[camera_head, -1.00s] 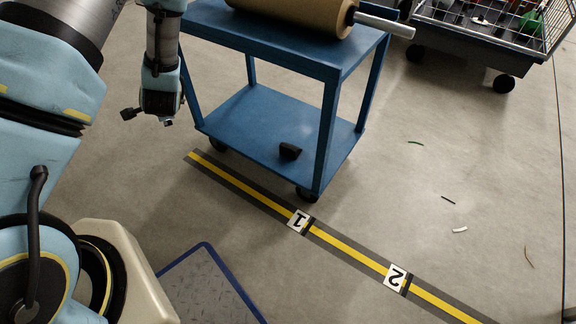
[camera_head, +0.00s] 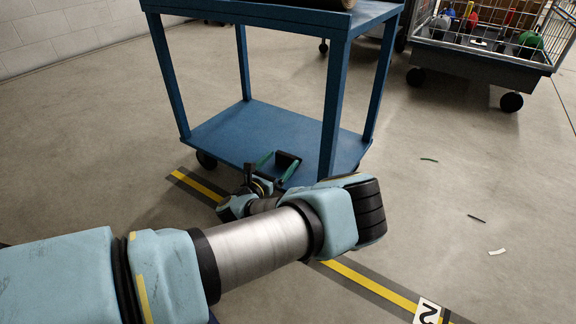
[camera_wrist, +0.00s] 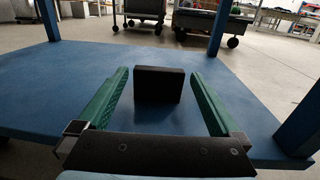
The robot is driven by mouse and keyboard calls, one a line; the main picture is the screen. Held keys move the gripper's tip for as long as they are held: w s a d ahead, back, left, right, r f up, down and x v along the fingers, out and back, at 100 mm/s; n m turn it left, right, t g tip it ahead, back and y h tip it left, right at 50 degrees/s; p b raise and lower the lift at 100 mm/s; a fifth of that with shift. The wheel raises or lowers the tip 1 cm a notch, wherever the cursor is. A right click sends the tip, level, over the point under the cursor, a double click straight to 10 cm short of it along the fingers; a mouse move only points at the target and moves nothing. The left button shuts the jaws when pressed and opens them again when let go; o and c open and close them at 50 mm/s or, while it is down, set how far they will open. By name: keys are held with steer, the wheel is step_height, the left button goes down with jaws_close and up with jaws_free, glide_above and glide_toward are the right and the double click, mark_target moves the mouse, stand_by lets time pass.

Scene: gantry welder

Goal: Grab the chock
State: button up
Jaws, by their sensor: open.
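The chock is a small black block (camera_wrist: 158,85) on the lower shelf of the blue cart (camera_wrist: 52,75). In the head view the chock (camera_head: 288,160) shows near the shelf's front edge, partly behind my gripper. My gripper (camera_head: 270,172) reaches in low over that edge. In the wrist view its two green fingers (camera_wrist: 158,100) are spread wide and empty. The chock stands ahead, between the finger lines near their tips, with a gap on each side. Whether the tips reach past its front face is hard to tell.
Blue cart legs (camera_head: 335,110) rise close to the right of my gripper. The upper shelf (camera_head: 270,12) is overhead. A wire-sided trolley (camera_head: 480,55) stands at back right. A yellow-black floor strip (camera_head: 375,285) runs in front, with scraps on the floor at right.

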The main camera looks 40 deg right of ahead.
mark_target(284, 157)
steer(key=b+x, duration=0.1)
steer(key=x, duration=0.2)
steer(key=b+x, duration=0.2)
steer(key=x, duration=0.1)
steer(key=b+x, duration=0.1)
steer(key=shift+w+d+f, duration=0.15)
steer(key=shift+d+f, duration=0.15)
steer(key=shift+f, duration=0.1)
steer(key=shift+w+d+r, duration=0.15)
steer(key=shift+d+r, duration=0.05)
steer(key=shift+d, duration=0.15)
steer(key=c, duration=1.4)
